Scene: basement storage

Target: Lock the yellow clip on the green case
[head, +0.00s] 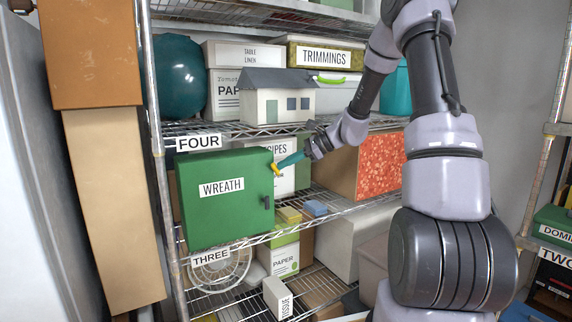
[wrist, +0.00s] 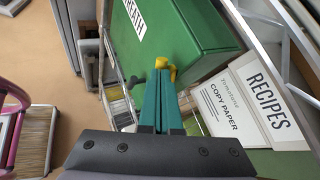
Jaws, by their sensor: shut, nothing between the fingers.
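The green case (head: 226,197) with a "WREATH" label stands upright on the wire shelf tagged THREE. In the wrist view the case (wrist: 190,35) fills the upper middle. The small yellow clip (head: 276,170) is at the case's right front edge, above a dark catch (head: 265,202). My gripper (head: 281,164) has teal fingers, shut and empty, with the tips at the clip. In the wrist view the yellow clip (wrist: 173,72) shows just beyond the tips of my gripper (wrist: 161,75). The tips partly hide it, and I cannot tell whether they touch or how the clip is set.
A white "RECIPES" box (head: 284,178) stands right behind the case. A small model house (head: 277,100) sits on the shelf above. Paper boxes (head: 285,259) and a fan (head: 220,270) are below. A metal rack post (head: 158,140) rises at the left.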

